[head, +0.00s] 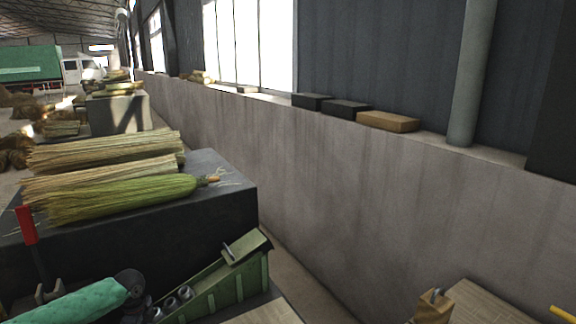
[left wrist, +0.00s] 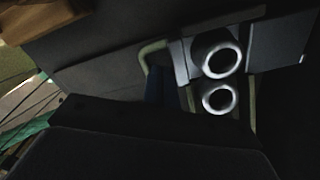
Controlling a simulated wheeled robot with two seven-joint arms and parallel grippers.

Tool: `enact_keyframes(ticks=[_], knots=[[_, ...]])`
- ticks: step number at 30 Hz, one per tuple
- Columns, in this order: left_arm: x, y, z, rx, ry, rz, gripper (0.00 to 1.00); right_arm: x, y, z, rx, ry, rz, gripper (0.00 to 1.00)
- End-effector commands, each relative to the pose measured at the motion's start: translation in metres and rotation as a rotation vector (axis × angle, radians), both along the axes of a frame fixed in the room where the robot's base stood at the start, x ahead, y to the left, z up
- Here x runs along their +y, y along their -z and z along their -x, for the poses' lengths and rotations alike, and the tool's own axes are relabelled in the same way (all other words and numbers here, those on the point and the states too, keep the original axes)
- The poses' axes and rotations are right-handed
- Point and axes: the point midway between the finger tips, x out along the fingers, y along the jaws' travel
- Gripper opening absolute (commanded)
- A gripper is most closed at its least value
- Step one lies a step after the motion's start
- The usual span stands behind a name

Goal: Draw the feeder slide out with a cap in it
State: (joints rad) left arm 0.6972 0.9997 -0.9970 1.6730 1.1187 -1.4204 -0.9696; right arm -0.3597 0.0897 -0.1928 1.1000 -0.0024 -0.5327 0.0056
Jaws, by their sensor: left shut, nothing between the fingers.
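The green feeder (head: 225,288) stands at the bottom centre of the head view, its sloping top rising to the right. Metal ring-shaped caps (head: 186,293) sit at its lower left end. In the left wrist view two bright caps, an upper one (left wrist: 218,53) and a lower one (left wrist: 219,98), lie one below the other between grey plates (left wrist: 280,45). A thin green bent bar (left wrist: 147,52) is left of them. My left gripper (left wrist: 160,105) shows as a dark shape low in that view, shut and empty, close to the bar and caps. Contact is too dark to tell. The slide cannot be clearly made out.
Straw bundles (head: 100,155) and a green broom head (head: 125,196) lie on a dark block (head: 228,185) at left. A concrete wall (head: 350,200) runs behind.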

Motion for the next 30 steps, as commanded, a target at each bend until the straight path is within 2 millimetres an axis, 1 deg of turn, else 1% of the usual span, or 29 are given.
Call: enact_keyframes(ticks=[13, 30], knots=[[0.0, 0.001, 0.0, 0.0, 0.0, 0.0, 0.0, -0.003, 0.0, 0.0, 0.0, -0.001, 0.003, 0.0], [0.0, 0.015, 0.0, 0.0, 0.001, 0.0, 0.0, -0.003, 0.002, 0.0, 0.0, -0.001, 0.002, 0.0]])
